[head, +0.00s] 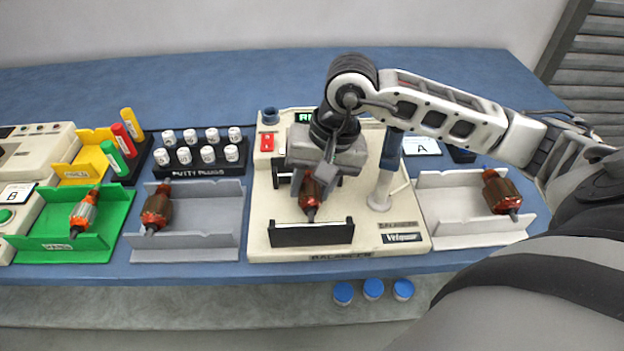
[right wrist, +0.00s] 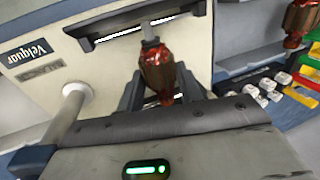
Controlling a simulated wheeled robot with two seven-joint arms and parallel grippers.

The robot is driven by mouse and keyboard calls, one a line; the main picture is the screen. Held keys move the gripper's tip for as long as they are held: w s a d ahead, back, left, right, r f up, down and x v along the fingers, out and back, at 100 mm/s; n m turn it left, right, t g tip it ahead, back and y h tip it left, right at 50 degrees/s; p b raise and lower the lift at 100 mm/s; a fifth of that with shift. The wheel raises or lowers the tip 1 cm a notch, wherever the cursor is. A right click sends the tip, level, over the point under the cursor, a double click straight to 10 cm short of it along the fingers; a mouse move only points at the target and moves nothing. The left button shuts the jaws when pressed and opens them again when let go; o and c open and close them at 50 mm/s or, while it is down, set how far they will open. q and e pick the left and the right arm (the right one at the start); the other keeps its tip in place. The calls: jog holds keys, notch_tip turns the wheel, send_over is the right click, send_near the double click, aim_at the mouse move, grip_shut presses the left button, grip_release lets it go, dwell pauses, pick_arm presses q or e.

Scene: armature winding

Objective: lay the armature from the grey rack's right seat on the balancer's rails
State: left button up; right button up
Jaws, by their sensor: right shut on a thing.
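A brown and orange armature (head: 308,197) is between the fingers of my right gripper (head: 322,178), over the cream balancer (head: 405,225). The right wrist view shows the same armature (right wrist: 158,72) gripped at its body. Its near shaft end meets or overlaps the black front rail (head: 312,234); I cannot tell if it rests on it. The rear rail (head: 283,177) is partly hidden by the gripper. The grey rack (head: 200,242) left of the balancer holds an armature (head: 156,206) at its left; its right side is bare. My left gripper is out of view.
A lighter grey tray (head: 455,232) at the right holds an armature (head: 499,192). A green tray (head: 115,225) at the left holds another (head: 83,214). A putty plug block (head: 190,168) stands behind the grey rack. A pale post (head: 386,182) stands just right of the gripper.

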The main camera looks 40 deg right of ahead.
pick_arm(q)
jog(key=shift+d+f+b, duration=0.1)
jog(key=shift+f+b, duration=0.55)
jog(key=shift+b, duration=0.15)
pick_arm(e)
jog(key=shift+f, duration=0.5)
dwell(0.4)
jog(key=o, duration=1.2)
jog(key=shift+r, duration=0.1)
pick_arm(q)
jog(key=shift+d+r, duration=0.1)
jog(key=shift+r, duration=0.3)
pick_arm(e)
jog(key=v, duration=1.5)
jog(key=shift+s+d+r, duration=0.1)
jog(key=shift+s+r, duration=0.05)
jog(key=shift+r, duration=0.2)
